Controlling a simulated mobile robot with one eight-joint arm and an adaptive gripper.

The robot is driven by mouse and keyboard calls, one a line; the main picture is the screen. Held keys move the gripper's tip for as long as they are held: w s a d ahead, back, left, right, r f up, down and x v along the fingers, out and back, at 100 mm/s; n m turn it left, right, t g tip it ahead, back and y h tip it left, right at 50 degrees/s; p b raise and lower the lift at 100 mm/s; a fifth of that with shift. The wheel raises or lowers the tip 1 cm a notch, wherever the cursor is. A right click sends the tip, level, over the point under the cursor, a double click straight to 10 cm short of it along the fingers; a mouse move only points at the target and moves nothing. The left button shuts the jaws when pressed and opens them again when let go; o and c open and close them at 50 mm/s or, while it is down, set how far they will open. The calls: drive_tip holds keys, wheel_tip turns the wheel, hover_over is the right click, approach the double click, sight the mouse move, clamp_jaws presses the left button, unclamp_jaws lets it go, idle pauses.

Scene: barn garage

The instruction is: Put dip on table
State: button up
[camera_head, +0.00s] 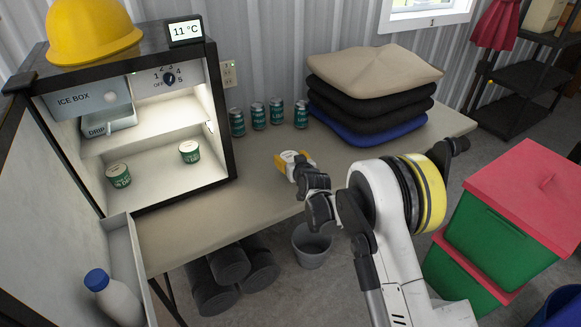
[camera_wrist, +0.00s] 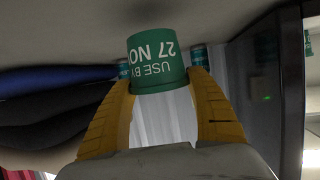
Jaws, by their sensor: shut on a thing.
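The dip is a small green tub (camera_wrist: 157,62) with white "USE BY" lettering, close up in the wrist view. My gripper (camera_wrist: 163,82) is shut on it, one yellow finger on each side. In the head view, my gripper (camera_head: 294,163) is over the right-middle part of the table (camera_head: 200,228), in front of the cans. There the tub's pale lid (camera_head: 289,157) shows between the yellow fingers, and its side is mostly hidden. I cannot tell whether the tub touches the tabletop. Two similar tubs stand in the open fridge, one at left (camera_head: 118,175) and one at right (camera_head: 189,152).
Several green cans (camera_head: 258,115) stand along the back of the table. Stacked cushions (camera_head: 370,95) fill its back right. The open fridge (camera_head: 222,120) takes the left end. The tabletop's front middle is clear. A grey bin (camera_head: 311,246) stands on the floor.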

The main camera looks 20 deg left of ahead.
wheel_tip(320, 180, down, 3)
drive_tip(key=shift+f+b, duration=0.15)
drive_tip(key=shift+b, duration=0.55)
drive_tip(key=o, duration=1.3)
